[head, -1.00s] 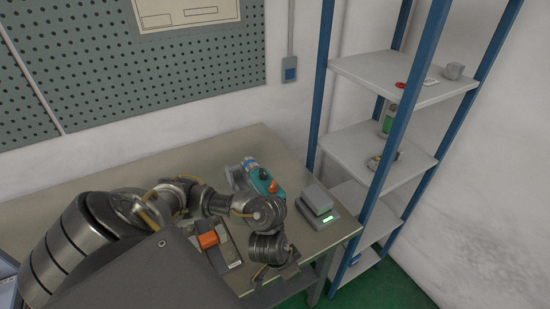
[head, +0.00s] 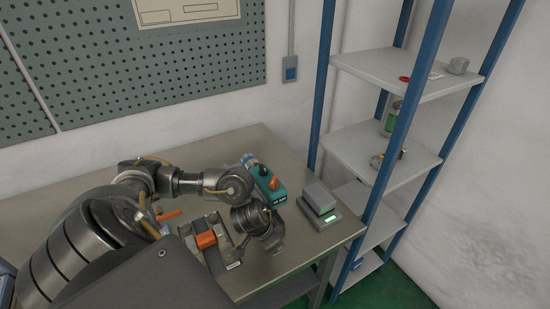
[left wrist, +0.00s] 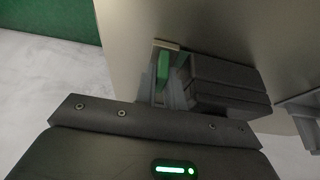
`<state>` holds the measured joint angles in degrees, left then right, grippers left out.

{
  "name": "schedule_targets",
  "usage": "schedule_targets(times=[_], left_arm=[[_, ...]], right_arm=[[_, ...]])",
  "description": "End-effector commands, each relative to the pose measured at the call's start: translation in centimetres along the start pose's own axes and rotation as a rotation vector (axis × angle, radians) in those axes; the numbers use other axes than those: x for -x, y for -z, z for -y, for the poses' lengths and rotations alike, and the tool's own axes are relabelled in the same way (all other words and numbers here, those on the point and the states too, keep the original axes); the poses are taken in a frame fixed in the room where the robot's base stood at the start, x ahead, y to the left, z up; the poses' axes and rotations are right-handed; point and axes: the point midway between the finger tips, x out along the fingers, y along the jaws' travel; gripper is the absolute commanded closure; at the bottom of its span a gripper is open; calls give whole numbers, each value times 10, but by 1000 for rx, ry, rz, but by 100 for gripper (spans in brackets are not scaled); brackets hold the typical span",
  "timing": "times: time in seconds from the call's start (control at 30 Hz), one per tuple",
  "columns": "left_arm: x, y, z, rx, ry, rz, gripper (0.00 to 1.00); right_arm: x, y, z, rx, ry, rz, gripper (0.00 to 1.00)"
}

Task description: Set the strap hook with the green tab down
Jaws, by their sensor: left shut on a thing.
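My left gripper (head: 272,244) is over the front right part of the workbench (head: 310,258), beside the orange-handled grey device. In the left wrist view its dark fingers (left wrist: 190,84) are shut on the strap hook, whose green tab (left wrist: 163,66) and a little grey body show between and beside them. The bench top lies behind the hook in that view; I cannot tell whether the hook touches it. In the head view the hook is hidden by the gripper and arm. My right gripper is not in view.
A teal box (head: 270,187) with an orange knob and a grey scale (head: 318,201) with a green display stand behind the gripper. The grey device with an orange handle (head: 206,240) is left of it. A blue-posted shelf (head: 397,75) stands right. Bench is bare near its front right corner.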

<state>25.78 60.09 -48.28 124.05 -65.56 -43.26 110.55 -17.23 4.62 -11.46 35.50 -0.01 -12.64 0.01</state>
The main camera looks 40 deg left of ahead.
Motion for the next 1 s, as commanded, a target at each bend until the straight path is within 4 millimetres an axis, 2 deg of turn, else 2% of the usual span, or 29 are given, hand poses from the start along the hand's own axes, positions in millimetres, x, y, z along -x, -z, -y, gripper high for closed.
schedule_targets(times=[0.3, 0.33, 0.5, 0.77, 0.93, 1.0], left_arm=[[-3, -2, 0, 0, 0, 1, 100], [-2, -1, 0, -1, 0, 1, 87], [-2, -1, 0, -1, 0, 1, 68], [-1, 0, 0, -1, 0, 0, 68], [14, 1, 0, -3, 0, -2, 68], [15, -14, 0, -3, 1, 4, 68]], right_arm=[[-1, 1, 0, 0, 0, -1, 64], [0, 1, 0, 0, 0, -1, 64], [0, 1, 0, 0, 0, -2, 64], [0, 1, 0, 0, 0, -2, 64], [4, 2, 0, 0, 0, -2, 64], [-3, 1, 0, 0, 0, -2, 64]])
